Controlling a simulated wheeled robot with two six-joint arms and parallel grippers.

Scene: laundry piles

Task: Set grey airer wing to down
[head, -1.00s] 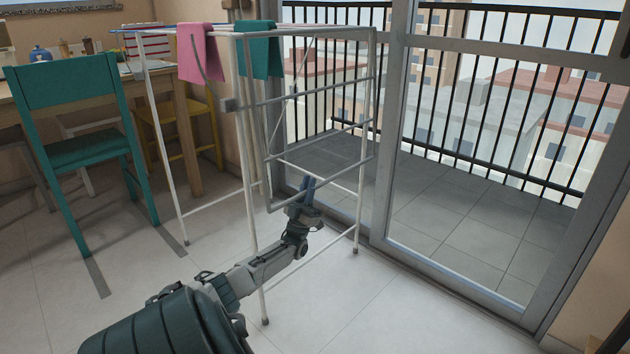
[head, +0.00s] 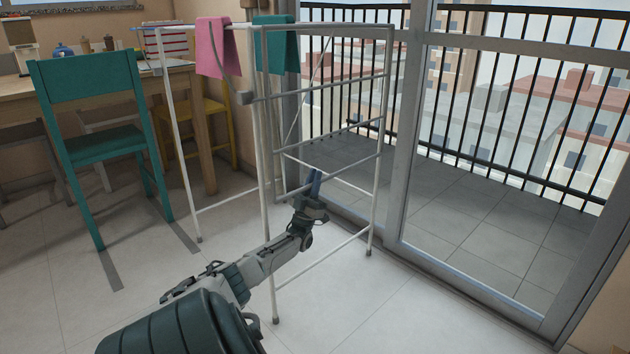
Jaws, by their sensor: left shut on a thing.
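The airer (head: 266,200) is a tall white frame standing by the glass door. Its grey wing (head: 330,83), a frame with several crossbars, hangs steeply down at the airer's near right side, close to the legs. My left gripper (head: 314,184) is at the wing's low edge, shut on its bottom bar; the fingers partly hide the bar there. My right gripper is not in view.
A pink cloth (head: 216,46) and a teal cloth (head: 276,48) hang on the airer top. A teal chair (head: 100,145) and a wooden table (head: 30,104) stand left. The glass door frame (head: 400,150) is close at right. Floor in front is clear.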

